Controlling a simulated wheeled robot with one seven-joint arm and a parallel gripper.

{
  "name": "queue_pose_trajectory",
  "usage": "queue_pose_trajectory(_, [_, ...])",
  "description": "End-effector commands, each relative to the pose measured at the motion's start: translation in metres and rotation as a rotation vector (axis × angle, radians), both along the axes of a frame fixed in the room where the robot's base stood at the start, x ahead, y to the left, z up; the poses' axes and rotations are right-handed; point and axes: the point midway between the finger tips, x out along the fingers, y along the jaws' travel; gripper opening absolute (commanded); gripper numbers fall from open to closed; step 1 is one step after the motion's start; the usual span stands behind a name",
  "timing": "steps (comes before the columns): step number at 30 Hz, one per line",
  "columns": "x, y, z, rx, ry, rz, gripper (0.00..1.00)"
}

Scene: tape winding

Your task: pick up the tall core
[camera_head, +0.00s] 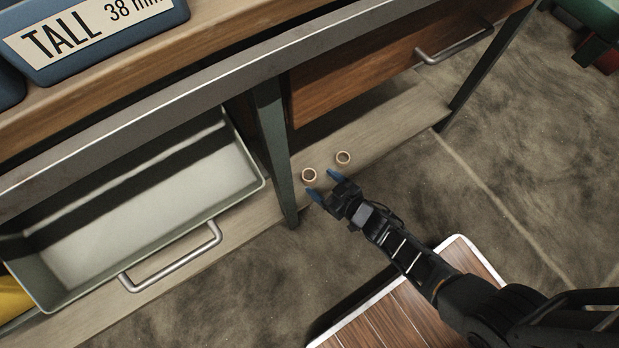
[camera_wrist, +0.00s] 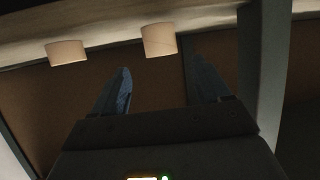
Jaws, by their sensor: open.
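Two pale tan ring-shaped cores stand on the low shelf (camera_head: 385,128) below the wooden drawer. The taller core (camera_head: 309,180) is the left one in the head view, nearer the table leg. In the wrist view the taller core (camera_wrist: 160,40) is ahead of the gap between the fingers. The shorter core (camera_head: 343,162) is to its right in the head view; it is at the left in the wrist view (camera_wrist: 67,53). My gripper (camera_head: 323,185) is open and empty, its blue fingers pointing towards the taller core. The fingertips (camera_wrist: 163,70) look apart from it.
A dark table leg (camera_head: 275,145) stands close left of the cores. An open grey drawer (camera_head: 243,165) with a metal handle (camera_head: 175,262) juts out at left. A closed wooden drawer (camera_head: 375,70) hangs above the shelf. A blue holder (camera_head: 105,58) labelled "TALL 38 mm" is on the tabletop.

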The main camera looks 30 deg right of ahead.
Motion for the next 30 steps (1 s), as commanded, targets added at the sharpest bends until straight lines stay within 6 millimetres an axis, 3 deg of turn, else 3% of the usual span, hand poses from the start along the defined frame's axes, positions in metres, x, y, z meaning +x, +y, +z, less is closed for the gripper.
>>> queue_pose_trajectory(14, [0.038, 0.007, -0.022, 0.005, 0.003, 0.003, 0.76])
queue_pose_trajectory(22, [0.071, 0.014, -0.037, 0.004, 0.003, 0.003, 0.76])
queue_pose_trajectory(30, [0.075, 0.015, -0.036, 0.005, 0.005, 0.002, 0.76])
